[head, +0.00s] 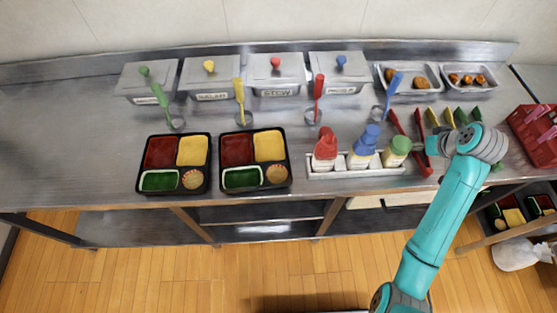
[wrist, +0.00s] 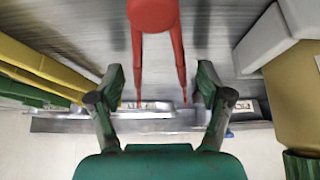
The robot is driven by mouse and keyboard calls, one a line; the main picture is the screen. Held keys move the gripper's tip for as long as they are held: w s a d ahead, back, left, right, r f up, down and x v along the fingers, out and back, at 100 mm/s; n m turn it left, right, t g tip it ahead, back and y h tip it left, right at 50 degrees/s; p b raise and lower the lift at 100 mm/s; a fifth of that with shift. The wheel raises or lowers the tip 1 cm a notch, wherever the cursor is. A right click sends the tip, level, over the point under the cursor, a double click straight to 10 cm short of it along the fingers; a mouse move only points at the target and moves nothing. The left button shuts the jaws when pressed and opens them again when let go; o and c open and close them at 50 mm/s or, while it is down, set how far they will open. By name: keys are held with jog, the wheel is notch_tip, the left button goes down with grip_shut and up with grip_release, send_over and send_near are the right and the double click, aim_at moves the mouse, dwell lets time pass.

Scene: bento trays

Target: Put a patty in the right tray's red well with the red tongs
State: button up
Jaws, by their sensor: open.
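The red tongs (head: 421,152) lie on the counter right of the bottle rack, legs spread toward the back. In the wrist view the red tongs (wrist: 153,14) show their round joined end at the top, with both legs running between my fingers. My gripper (wrist: 160,75) is open, one finger on each side of the legs; I see no clear contact. In the head view my gripper (head: 432,146) is beside the tongs. The right tray (head: 255,188) has an empty-looking red well (head: 237,149) at its back left. Brown pieces lie in the left pan (head: 391,96) and right pan (head: 460,89); which are patties is unclear.
The bottle rack (head: 345,173) stands close left of the tongs. Yellow tongs (head: 433,117) and green tongs (head: 463,115) lie to the right. A left tray (head: 172,191), lidded containers (head: 275,85) and upright ladles (head: 318,90) stand further left. A red basket (head: 535,128) is at far right.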

jog(key=c, duration=0.8)
jog(key=shift+o, duration=0.2)
jog(key=shift+r, duration=0.1)
notch_tip(320, 180, up, 12)
dwell(0.5)
dwell(0.5)
